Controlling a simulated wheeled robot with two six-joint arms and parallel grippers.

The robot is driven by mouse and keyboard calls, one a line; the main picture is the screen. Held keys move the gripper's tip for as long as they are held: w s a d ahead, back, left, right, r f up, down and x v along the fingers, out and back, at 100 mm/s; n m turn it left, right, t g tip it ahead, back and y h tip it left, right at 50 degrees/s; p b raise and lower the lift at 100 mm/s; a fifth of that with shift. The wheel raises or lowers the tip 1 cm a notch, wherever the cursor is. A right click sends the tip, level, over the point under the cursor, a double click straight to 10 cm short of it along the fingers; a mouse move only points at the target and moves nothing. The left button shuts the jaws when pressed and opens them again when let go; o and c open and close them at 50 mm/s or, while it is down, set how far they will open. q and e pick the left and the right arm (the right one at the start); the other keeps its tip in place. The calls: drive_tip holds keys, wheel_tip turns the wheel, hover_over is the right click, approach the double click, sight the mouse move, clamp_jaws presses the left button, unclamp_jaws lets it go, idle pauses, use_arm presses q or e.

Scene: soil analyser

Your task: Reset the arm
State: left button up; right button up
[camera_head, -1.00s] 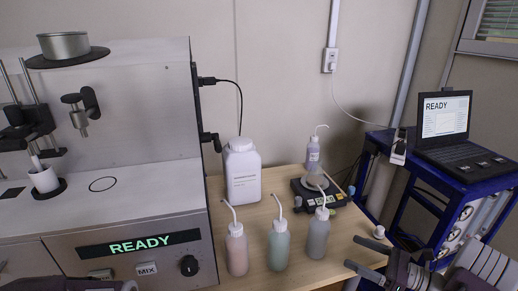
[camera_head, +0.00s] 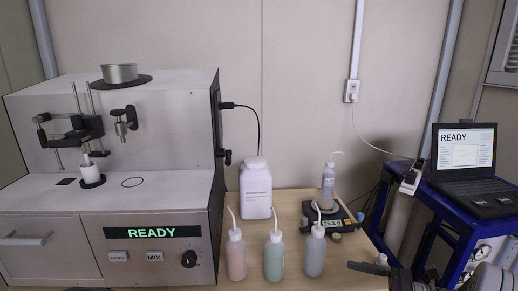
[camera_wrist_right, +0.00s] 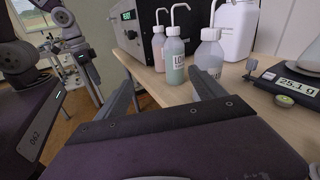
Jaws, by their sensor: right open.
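My right gripper (camera_wrist_right: 163,92) is open and empty in the right wrist view, its fingers spread apart at the near side of the bench, with wash bottles beyond them. In the head view part of my right gripper (camera_head: 370,268) shows at the bottom right, right of the grey wash bottle (camera_head: 315,252). Parts of my left arm (camera_wrist_right: 75,45) show at the upper left of the wrist view, but its jaws are not clear. My left gripper is absent from the head view.
The soil analyser (camera_head: 60,205) stands at left, its display (camera_head: 152,232) reading READY. Pink (camera_head: 236,258) and green (camera_head: 274,258) wash bottles, a white jug (camera_head: 256,190) and a scale (camera_head: 338,226) stand on the bench. A laptop (camera_head: 468,150) sits on a blue cart (camera_head: 440,212) at right.

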drive_tip(key=s+a+n+g+h, duration=0.1)
drive_tip(key=s+a+n+g, duration=0.25)
drive_tip(key=a, duration=0.35)
drive_tip(key=s+a+n+g+h, duration=0.1)
drive_tip(key=s+a+n+g, duration=0.1)
drive_tip(key=a+g, duration=0.3)
drive_tip(key=s+a+f+n+g+h, duration=0.2)
drive_tip(key=s+a+f+n+h, duration=0.1)
drive_tip(key=s+a+n+h, duration=0.25)
drive_tip(key=s+d+f+n+h, duration=0.3)
drive_tip(key=s+f+n+h, duration=0.15)
drive_tip(key=s, duration=0.25)
drive_tip(key=w+d+f+n+t+h, duration=0.25)
drive_tip(key=d+f+n+t, duration=0.2)
drive_tip(key=d, duration=0.25)
wheel_tip(320, 180, up, 19)
drive_tip(key=w+n+h+p, duration=0.1)
drive_tip(key=p, duration=1.7)
drive_tip(key=shift+w+d+f+p, duration=0.15)
drive_tip(key=shift+w+f+p, duration=0.1)
drive_tip(key=shift+p, duration=0.1)
